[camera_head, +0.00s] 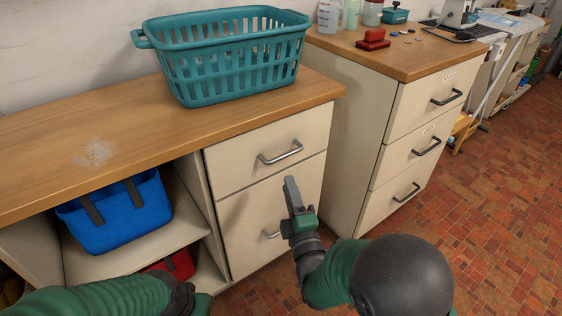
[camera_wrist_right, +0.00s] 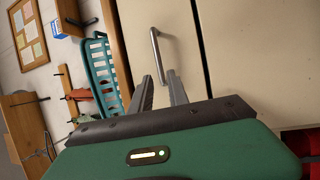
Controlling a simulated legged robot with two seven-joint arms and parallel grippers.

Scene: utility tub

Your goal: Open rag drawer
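The low cream cabinet has an upper drawer (camera_head: 237,163) with a grey bar handle (camera_head: 281,152) and a taller front below it (camera_head: 240,215). Both are shut. I see no readable label telling which is the rag drawer. My right gripper (camera_head: 290,181) is just in front of the cabinet, below the upper handle.
A teal basket (camera_head: 228,60) stands on the wooden worktop (camera_head: 130,125). A blue bag (camera_head: 120,214) sits on the open shelf at left. A taller cabinet with several drawers (camera_head: 419,150) stands to the right. The tiled floor (camera_head: 480,230) is clear at right.

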